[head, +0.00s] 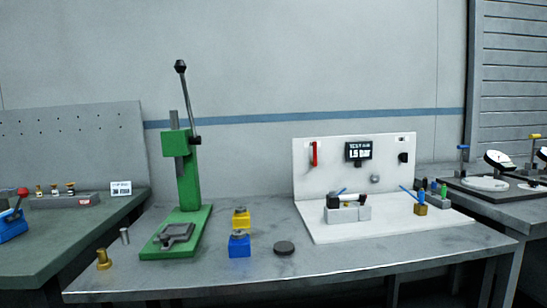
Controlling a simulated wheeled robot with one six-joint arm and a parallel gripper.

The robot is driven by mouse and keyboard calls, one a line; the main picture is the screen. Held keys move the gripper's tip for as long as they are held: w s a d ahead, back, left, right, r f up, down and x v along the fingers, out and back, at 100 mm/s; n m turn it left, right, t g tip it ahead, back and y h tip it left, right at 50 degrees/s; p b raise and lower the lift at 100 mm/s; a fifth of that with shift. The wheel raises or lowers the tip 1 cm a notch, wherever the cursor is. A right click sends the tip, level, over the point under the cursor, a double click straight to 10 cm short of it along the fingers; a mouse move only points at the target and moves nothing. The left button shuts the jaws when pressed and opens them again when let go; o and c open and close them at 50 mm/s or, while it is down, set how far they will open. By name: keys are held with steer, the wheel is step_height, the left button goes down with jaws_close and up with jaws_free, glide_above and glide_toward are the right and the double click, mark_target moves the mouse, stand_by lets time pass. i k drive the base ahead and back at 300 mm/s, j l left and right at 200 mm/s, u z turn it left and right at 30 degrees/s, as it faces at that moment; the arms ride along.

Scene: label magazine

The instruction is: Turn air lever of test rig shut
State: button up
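The test rig stands on the right half of the middle table, with a white back panel (345,179) and a white base plate (390,231). A red lever (314,154) sits upright at the upper left of the panel. I take it for the air lever. My gripper is not in view.
A green arbor press (189,180) with a tall lever stands left on the grey table (300,276). Yellow (241,218) and blue (239,245) blocks and a dark disc (284,248) lie between press and rig. Side tables adjoin left and right.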

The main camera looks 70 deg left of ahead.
mark_target(313, 162)
steer(key=u, duration=1.7)
steer(key=i+l+z, duration=0.15)
steer(key=l, duration=0.15)
steer(key=i+l+z, duration=0.1)
steer(key=i+l, duration=0.1)
steer(key=l, duration=0.1)
